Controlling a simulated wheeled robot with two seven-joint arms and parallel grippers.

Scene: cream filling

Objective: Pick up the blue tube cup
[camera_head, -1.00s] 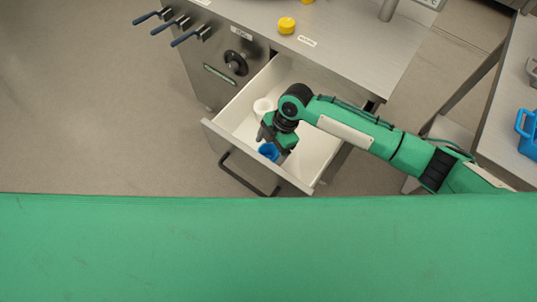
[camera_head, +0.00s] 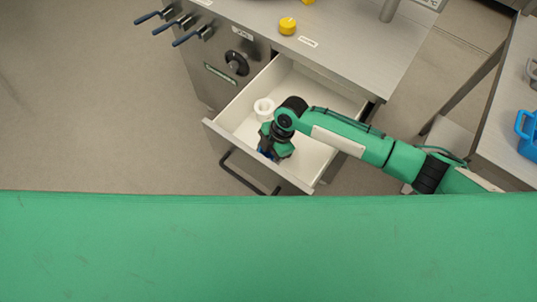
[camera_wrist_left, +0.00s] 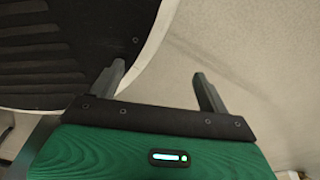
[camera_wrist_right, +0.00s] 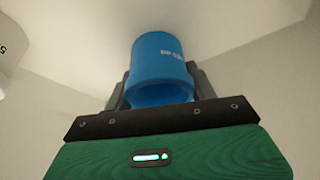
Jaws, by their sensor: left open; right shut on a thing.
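The blue tube cup (camera_wrist_right: 160,62) is between the fingers of my right gripper (camera_wrist_right: 160,88) in the right wrist view, and the fingers are shut on it. In the head view my right gripper (camera_head: 268,154) is down inside the open drawer, and only a small blue part of the cup shows beneath it. A white cup (camera_head: 264,106) stands in the drawer behind the gripper; part of it shows at the left edge of the right wrist view (camera_wrist_right: 8,60). My left gripper (camera_wrist_left: 160,85) is open and empty in the left wrist view, and is outside the head view.
The drawer (camera_head: 318,158) is pulled out, its walls close around my right gripper. The steel counter (camera_head: 350,50) above holds a yellow knob-like object (camera_head: 288,26). A blue container (camera_head: 528,135) stands on the table at the right.

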